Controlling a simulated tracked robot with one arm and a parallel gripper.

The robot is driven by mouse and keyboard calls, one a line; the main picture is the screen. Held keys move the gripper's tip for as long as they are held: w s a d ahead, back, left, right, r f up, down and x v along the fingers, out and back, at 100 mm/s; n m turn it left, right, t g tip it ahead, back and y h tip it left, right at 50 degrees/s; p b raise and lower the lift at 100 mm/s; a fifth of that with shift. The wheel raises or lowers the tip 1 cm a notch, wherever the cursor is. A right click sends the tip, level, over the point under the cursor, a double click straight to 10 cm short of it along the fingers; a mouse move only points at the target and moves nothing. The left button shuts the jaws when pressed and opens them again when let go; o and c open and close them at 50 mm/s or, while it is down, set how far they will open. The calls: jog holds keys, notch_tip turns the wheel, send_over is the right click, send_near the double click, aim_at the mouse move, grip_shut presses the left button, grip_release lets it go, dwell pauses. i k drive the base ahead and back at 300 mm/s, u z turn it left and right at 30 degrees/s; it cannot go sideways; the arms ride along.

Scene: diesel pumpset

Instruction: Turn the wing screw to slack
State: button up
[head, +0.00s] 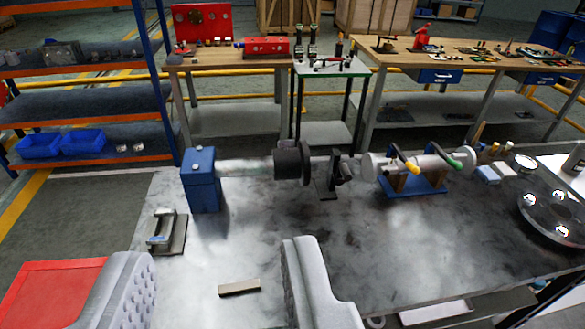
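My gripper (220,258) is open, its two grey ribbed fingers wide apart at the bottom of the head view. Nothing is between the fingertips, which reach over the near left part of the metal bench. Beyond them a horizontal shaft (245,166) runs from a blue block (202,182) to a dark round coupling (291,162). Right of the coupling stands a small black bracket (326,180) with a dark part at its side. I cannot make out a wing screw for certain; it is too small or hidden.
A silver cylinder (430,164) with yellow- and green-tipped handles lies on a blue cradle (414,185). A flanged disc (552,214) is at right. A metal fixture (166,231) and a flat bar (239,287) lie near the fingers. The bench (400,250) is clear centre right.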

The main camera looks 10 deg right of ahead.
aim_at(288, 144)
jog(key=z, duration=0.55)
jog(key=i, duration=1.45)
jog(key=u, duration=0.55)
